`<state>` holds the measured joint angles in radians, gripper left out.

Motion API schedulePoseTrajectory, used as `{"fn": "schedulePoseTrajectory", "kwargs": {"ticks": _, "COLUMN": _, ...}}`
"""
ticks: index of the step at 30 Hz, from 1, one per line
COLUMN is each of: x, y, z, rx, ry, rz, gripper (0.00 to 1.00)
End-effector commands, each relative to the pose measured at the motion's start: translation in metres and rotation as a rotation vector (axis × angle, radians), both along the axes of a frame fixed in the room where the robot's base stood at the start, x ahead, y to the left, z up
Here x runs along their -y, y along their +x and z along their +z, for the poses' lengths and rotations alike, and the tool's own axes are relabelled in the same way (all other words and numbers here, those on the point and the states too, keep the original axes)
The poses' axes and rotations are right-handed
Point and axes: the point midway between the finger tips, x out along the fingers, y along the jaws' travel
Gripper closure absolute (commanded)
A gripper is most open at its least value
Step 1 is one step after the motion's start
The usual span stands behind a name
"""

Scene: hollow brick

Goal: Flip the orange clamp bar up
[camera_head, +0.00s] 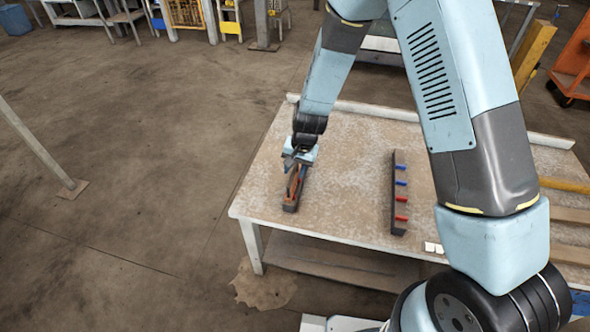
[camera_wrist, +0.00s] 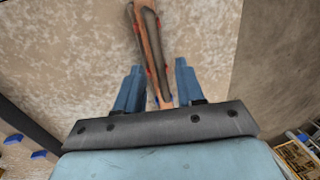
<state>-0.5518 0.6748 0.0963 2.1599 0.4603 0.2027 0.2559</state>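The orange clamp bar (camera_head: 294,187) is part of a dark narrow fixture (camera_head: 290,207) near the left side of the table. In the wrist view the orange bar (camera_wrist: 143,40) runs from the top edge down toward the space between my fingers, with a dark frame beside it and small red parts along it. My gripper (camera_head: 297,165) is over the far end of the fixture. Its two blue fingers (camera_wrist: 159,66) are spread wide, with a gap on either side of the bar. I cannot tell the height between fingers and bar.
A dark rail (camera_head: 397,215) with red and blue pegs stands on the table to the right. Two small white blocks (camera_head: 433,247) lie near the front edge. The worn tabletop (camera_head: 345,170) between fixture and rail is clear. A raised white lip runs along the back.

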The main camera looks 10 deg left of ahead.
Motion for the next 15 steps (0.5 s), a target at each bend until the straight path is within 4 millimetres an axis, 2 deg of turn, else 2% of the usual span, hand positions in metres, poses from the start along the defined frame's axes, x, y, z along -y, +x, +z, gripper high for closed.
{"fn": "schedulePoseTrajectory", "kwargs": {"ticks": 11, "x": -0.0011, "y": 0.0000, "z": -0.0045, "rx": 0.000, "ry": 0.000, "rz": 0.001, "gripper": 0.62}}
{"fn": "schedulePoseTrajectory", "kwargs": {"ticks": 15, "x": -0.0012, "y": 0.0000, "z": -0.0044, "rx": 0.000, "ry": 0.000, "rz": 0.001, "gripper": 0.74}}
